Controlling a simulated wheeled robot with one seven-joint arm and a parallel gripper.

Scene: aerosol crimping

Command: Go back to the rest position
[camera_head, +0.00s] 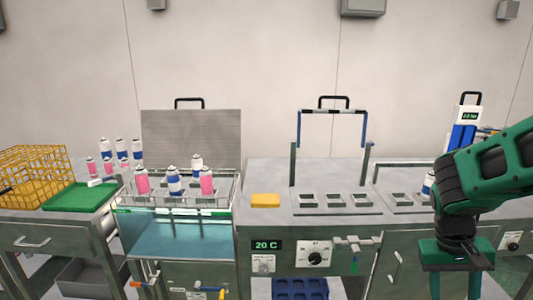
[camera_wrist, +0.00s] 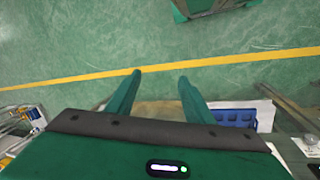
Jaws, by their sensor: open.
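My gripper (camera_wrist: 160,80) shows in the wrist view with its two green fingers spread apart and nothing between them. It points down over the green floor (camera_wrist: 70,50), and the yellow floor line passes just beyond its fingertips. In the head view my arm comes in from the right edge and bends down in front of the right-hand bench. My gripper's body (camera_head: 455,255) shows there at lower right; its fingers reach towards the bottom of the picture, and I cannot make out their tips.
A water bath (camera_head: 180,235) with several cans in its rack stands left of centre. A yellow wire basket (camera_head: 35,172) and a green tray (camera_head: 75,197) are at far left. A yellow block (camera_head: 265,200) lies on the middle bench. A can (camera_head: 428,184) stands close behind my arm.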

